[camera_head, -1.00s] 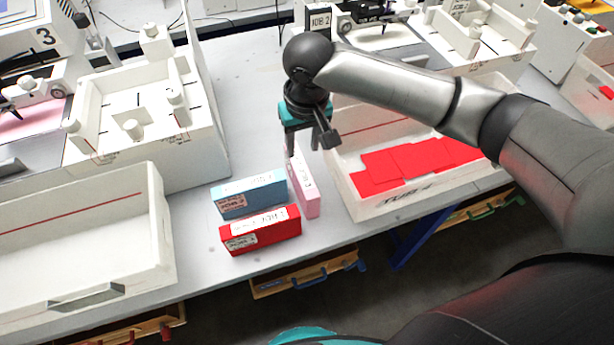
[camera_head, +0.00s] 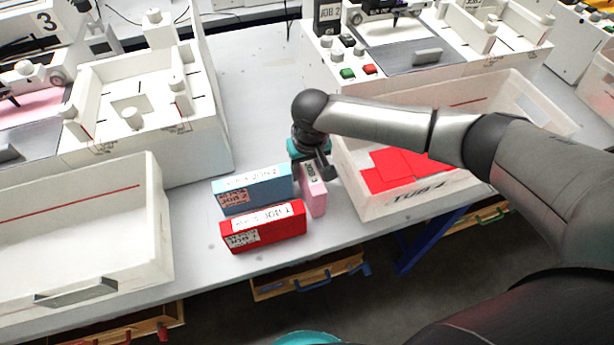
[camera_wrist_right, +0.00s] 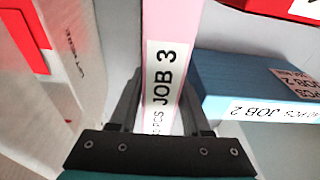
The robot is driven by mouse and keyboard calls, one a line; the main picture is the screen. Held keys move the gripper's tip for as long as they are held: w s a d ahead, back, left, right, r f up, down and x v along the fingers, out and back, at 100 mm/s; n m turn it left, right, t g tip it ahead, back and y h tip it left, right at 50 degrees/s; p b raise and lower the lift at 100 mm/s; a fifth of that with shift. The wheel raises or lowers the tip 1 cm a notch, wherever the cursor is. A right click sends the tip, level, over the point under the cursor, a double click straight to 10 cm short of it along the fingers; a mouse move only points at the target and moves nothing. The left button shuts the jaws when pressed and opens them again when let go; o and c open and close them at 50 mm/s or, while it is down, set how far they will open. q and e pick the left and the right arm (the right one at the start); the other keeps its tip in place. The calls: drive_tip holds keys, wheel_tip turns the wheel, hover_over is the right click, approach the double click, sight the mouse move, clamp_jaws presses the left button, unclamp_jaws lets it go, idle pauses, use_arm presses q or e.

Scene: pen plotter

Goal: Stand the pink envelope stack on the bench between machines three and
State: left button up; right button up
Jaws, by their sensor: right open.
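The pink envelope stack (camera_head: 314,196) stands on the bench, to the right of the blue and red stacks. Its white JOB 3 label faces up in the right wrist view (camera_wrist_right: 165,60). My right gripper (camera_head: 314,174) is down at the pink stack. In the wrist view its open fingers (camera_wrist_right: 160,118) lie on either side of the stack. I cannot tell whether they touch it. Machine three (camera_head: 120,122), with a 3 on its panel, stands at the left. Another machine (camera_head: 400,62), marked JOB 2, stands at the back right. My left gripper is out of view.
A blue stack (camera_head: 250,190) and a red stack (camera_head: 265,228) lie close left of the pink one. A white tub (camera_head: 385,205) with red sheets is close on its right. An empty white tub (camera_head: 150,230) is at left. Bare bench (camera_head: 262,105) lies between the machines.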

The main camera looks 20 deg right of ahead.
drive_tip(key=shift+c, duration=0.4)
clamp_jaws()
